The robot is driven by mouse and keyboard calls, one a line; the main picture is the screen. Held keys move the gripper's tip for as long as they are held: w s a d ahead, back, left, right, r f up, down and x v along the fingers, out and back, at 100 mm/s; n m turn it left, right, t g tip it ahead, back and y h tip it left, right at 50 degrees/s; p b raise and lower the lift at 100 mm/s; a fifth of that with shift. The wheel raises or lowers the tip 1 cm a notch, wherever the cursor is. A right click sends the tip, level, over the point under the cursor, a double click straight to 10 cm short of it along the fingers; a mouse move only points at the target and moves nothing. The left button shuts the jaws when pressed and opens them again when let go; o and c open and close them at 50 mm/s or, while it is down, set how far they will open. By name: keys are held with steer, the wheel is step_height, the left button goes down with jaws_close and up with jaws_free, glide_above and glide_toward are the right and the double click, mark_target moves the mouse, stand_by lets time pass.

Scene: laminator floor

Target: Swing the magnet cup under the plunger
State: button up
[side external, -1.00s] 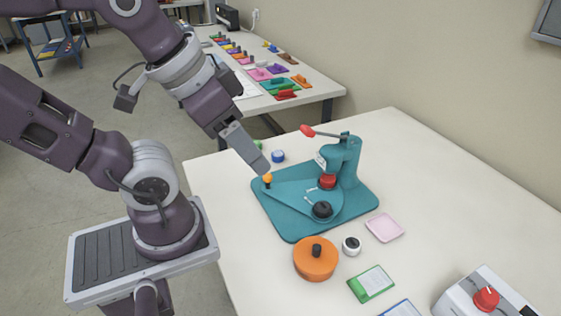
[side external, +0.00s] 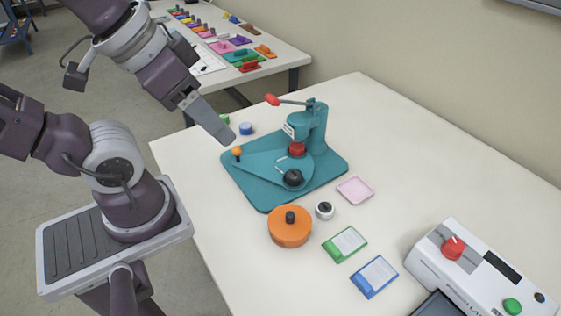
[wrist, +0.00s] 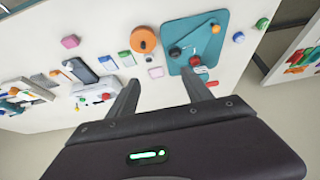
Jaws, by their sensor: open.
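The teal button press (side external: 318,125) stands on a teal base plate (side external: 262,197). Its lever with a red grip (side external: 272,99) points left. A red round part (side external: 297,149) sits under the press head; I cannot tell whether it is plunger or cup. A black round cup (side external: 293,177) sits at the front of the teal swing plate (side external: 262,169). An orange knob (side external: 237,151) stands at that plate's left tip. My gripper (side external: 224,136) is just above and left of the knob, apart from it in the picture. In the wrist view its fingers (wrist: 161,80) are spread and empty.
Right of and in front of the press are an orange round tin (side external: 289,231), a small white-and-black pot (side external: 324,210), a pink tray (side external: 355,190), green and blue card holders and a white laminator (side external: 470,265). A blue roll (side external: 246,129) lies behind the knob.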

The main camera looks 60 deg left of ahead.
steer(key=shift+c, duration=1.2)
steer(key=w+a+f+m+y, duration=0.1)
steer(key=w+a+f, duration=0.1)
steer(key=a, duration=0.1)
steer(key=w+a+f+g+y, duration=0.1)
steer(key=w+a+f, duration=0.1)
steer(key=w+a, duration=0.1)
steer(key=w+a+f+m+y, duration=0.1)
steer(key=w+a+f, duration=0.1)
steer(key=a, duration=0.3)
steer(key=shift+w+a+f+m, duration=0.1)
steer(key=shift+w+f+m, duration=0.1)
steer(key=shift+m, duration=0.1)
steer(key=shift+c, duration=0.4)
steer(key=m+g, duration=0.2)
steer(key=m, duration=0.4)
glide_above(235, 148)
steer(key=s+d, duration=0.2)
step_height(235, 148, down, 12)
steer(key=f, duration=0.1)
steer(key=shift+w+x, duration=0.15)
steer(key=shift+x, duration=1.15)
steer(key=shift+w+x, duration=0.15)
steer(key=shift+x, duration=1.2)
steer(key=shift+a+r, duration=0.15)
steer(key=shift+r, duration=0.05)
jaws_close()
